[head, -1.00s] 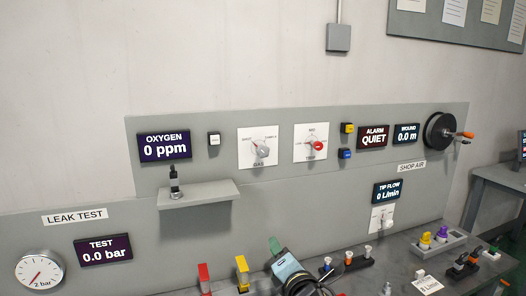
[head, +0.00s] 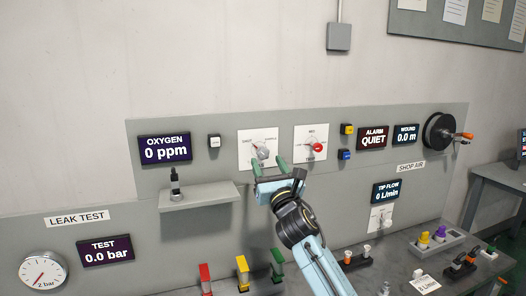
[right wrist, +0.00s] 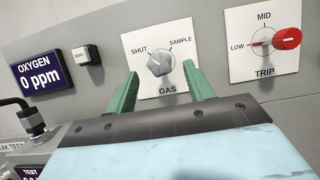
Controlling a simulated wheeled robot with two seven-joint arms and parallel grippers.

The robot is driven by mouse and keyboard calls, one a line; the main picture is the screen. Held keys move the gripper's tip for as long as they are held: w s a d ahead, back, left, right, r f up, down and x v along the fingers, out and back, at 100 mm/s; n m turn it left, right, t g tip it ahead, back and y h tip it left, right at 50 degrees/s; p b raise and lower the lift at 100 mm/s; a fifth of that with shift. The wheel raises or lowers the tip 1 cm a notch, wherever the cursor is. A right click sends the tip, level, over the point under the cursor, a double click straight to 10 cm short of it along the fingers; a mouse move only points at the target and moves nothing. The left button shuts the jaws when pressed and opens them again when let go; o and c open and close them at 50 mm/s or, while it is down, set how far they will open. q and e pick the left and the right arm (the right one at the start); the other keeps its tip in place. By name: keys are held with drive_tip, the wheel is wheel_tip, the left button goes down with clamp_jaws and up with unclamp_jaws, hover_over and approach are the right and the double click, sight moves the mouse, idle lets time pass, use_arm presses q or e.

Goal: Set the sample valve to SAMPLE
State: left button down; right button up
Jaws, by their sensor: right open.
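The sample valve is a round grey knob (head: 262,152) on a white plate marked GAS, on the grey wall panel. In the right wrist view the knob (right wrist: 160,63) sits below the words SHUT at left and SAMPLE at right. Its pointer seems to lean up and left, toward SHUT. My right gripper (head: 268,164) is open and empty, its green fingers just below and in front of the knob. In the right wrist view the fingertips (right wrist: 161,74) stand either side of the knob, apart from it. My left gripper is not in view.
The TRIP dial with its red knob (head: 317,147) is close on the right. A small white button (head: 214,140) and the oxygen display (head: 165,147) are on the left. A shelf (head: 200,195) juts out below left, holding a dark fitting (head: 175,186).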

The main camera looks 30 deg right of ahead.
sight(264, 156)
drive_tip(key=shift+p+x, duration=0.3)
drive_tip(key=shift+x, duration=2.15)
drive_tip(key=shift+c, duration=0.2)
drive_tip(key=c, duration=0.9)
